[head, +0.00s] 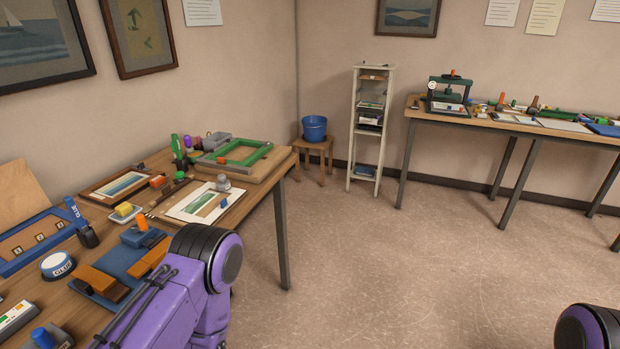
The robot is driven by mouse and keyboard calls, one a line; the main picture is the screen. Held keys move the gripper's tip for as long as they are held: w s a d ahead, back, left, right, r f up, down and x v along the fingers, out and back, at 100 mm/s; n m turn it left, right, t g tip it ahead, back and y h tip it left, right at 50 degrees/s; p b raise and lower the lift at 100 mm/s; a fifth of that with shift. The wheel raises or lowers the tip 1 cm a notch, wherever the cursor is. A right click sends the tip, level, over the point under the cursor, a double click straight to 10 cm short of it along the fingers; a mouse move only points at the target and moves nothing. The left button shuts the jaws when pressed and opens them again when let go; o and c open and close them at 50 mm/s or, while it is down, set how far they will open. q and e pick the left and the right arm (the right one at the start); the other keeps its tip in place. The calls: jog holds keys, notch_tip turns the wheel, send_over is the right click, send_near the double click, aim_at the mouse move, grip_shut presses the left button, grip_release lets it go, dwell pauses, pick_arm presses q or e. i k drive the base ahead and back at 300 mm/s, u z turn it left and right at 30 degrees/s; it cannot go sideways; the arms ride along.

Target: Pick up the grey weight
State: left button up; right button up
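A small grey weight with a rounded knob (222,183) stands on the matted picture (197,205) near the right edge of the left table. A purple link of my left arm is in the lower part of the view, in front of that table. Its gripper is out of view. Only a small purple and black part of my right arm shows at the bottom right corner, and its gripper is also out of view.
A stool with a blue bucket (314,128), a shelf (351,137) and another table (479,122) stand behind. The middle floor is clear.

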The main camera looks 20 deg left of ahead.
aim_at(223, 184)
jog(key=z, duration=0.5)
jog(key=i, duration=1.45)
jog(key=u, duration=2.2)
